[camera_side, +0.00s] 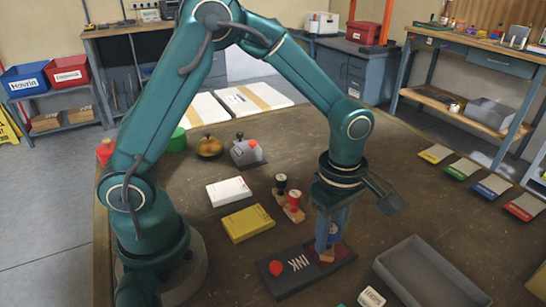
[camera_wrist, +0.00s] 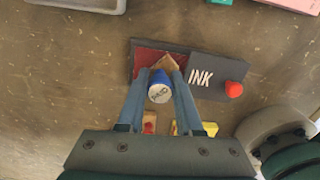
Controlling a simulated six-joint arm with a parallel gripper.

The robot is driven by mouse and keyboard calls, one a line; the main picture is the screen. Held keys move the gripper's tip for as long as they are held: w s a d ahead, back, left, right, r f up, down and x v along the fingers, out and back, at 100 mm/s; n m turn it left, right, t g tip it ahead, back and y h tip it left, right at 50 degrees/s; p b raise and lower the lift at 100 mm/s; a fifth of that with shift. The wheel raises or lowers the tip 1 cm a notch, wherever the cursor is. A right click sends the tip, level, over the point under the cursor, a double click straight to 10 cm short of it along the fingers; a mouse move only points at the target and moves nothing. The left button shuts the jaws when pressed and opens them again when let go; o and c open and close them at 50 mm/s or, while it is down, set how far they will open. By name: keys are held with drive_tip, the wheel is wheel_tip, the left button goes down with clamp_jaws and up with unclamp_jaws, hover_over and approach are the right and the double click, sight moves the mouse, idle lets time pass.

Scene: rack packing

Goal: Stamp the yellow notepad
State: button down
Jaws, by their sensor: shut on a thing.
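My gripper (camera_side: 333,232) is shut on a blue stamp (camera_side: 334,238), whose round blue top with white lettering shows between the fingers in the wrist view (camera_wrist: 160,92). The stamp's wooden base (camera_wrist: 167,64) is over the red pad area at one end of the dark ink box (camera_side: 292,280). Whether the base touches the pad is hard to tell. The box, marked INK and with a red knob, also shows in the wrist view (camera_wrist: 217,72). The yellow notepad (camera_side: 248,223) lies flat to the left of the gripper; only a piece of yellow (camera_wrist: 211,128) shows beside a finger in the wrist view.
A holder with a black-topped stamp (camera_side: 281,184) and a red-topped stamp (camera_side: 294,199) stands behind the ink box. A white notepad (camera_side: 228,191) lies behind the yellow one. An empty grey tray (camera_side: 430,272) is at right. Several colored cards lie at the far right edge.

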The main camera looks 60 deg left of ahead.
drive_tip(key=shift+r, duration=3.5)
drive_tip(key=shift+s+f, duration=0.1)
drive_tip(key=shift+s+a+f, duration=0.1)
drive_tip(key=shift+s+f, duration=0.05)
drive_tip(key=shift+s, duration=0.2)
drive_tip(key=s+a+n, duration=0.9)
drive_tip(key=s+a, duration=0.1)
drive_tip(key=a, duration=0.3)
drive_tip(key=shift+w+a+f, duration=0.1)
drive_tip(key=shift+f, duration=1.2)
drive_tip(key=shift+w+a+f, duration=0.1)
drive_tip(key=shift+f, duration=1.15)
drive_tip(key=shift+d+f, duration=0.1)
drive_tip(key=shift+f, duration=0.5)
